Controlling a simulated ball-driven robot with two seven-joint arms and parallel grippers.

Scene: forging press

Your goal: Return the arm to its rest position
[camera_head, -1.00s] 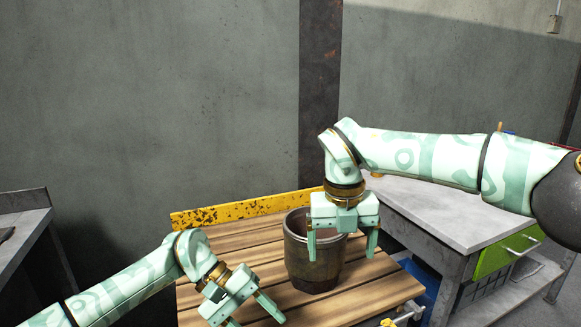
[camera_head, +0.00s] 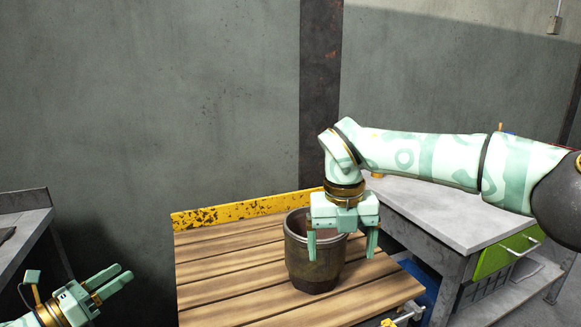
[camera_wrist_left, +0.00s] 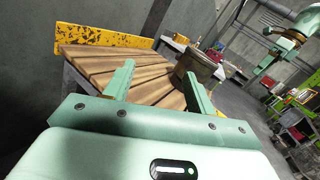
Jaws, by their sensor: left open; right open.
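My left gripper (camera_head: 112,280) is at the lower left of the head view, left of the wooden table, open and empty. Its two fingers also show in the left wrist view (camera_wrist_left: 158,85), apart with nothing between them but the table behind. My right gripper (camera_head: 342,242) points down at the dark metal pot (camera_head: 316,262). It is open, with one finger in front of the pot's near side or rim and the other to the right of the pot. Whether it touches the pot I cannot tell.
The pot stands upright on the slatted wooden table (camera_head: 230,262), which has a yellow back board (camera_head: 240,209). A grey workbench (camera_head: 440,215) with a green drawer (camera_head: 505,252) is at the right. A grey table (camera_head: 25,232) stands at the left. The table's left half is clear.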

